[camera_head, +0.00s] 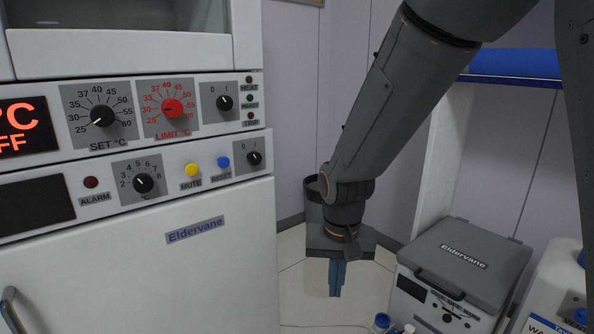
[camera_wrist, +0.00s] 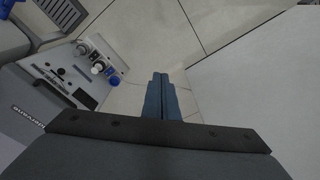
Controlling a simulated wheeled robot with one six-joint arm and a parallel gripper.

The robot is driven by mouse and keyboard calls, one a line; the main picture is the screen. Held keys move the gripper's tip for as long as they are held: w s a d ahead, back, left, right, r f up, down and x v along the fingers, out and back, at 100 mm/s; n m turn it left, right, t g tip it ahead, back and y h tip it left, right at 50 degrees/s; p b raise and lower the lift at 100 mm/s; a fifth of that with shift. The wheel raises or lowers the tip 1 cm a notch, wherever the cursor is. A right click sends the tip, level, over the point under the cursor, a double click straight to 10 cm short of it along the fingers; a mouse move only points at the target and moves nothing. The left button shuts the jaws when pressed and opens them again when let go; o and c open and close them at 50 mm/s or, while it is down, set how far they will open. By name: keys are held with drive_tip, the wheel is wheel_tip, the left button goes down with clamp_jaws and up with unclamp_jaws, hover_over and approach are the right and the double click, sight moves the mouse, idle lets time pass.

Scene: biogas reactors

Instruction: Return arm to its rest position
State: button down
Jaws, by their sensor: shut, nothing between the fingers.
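My gripper (camera_head: 337,278) hangs pointing down in the middle of the head view, at the end of my dark grey arm. Its blue fingers are together and empty. In the wrist view the shut fingers (camera_wrist: 160,92) point over the pale tiled floor and touch nothing. The arm comes down from the upper right of the head view, bent at the wrist.
A white cabinet (camera_head: 140,270) with dial panels (camera_head: 145,184) fills the left. A grey-lidded Eldervane box (camera_head: 455,262) stands at lower right, beside a white container (camera_head: 560,295). Blue-capped items (camera_head: 381,321) sit low in front. Tiled floor (camera_head: 300,285) is free below the gripper.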

drive_tip(key=s+a+r+n+g+y, duration=0.1)
drive_tip(key=s+a+r+n, duration=0.35)
drive_tip(key=s, duration=0.65)
drive_tip(key=s+a+r+n+y, duration=0.1)
drive_tip(key=s+a+r+n, duration=0.3)
drive_tip(key=s, duration=0.7)
drive_tip(key=d+r+m+h+p, duration=0.1)
drive_tip(key=d+r+m+p, duration=0.2)
drive_tip(key=d+r+p, duration=0.6)
drive_tip(key=d+r+m+h+p, duration=0.1)
drive_tip(key=d+r+m+p, duration=0.3)
drive_tip(key=d+r+p, duration=0.6)
wheel_tip(320, 180, up, 7)
drive_tip(key=p, duration=1.6)
drive_tip(key=shift+d, duration=0.3)
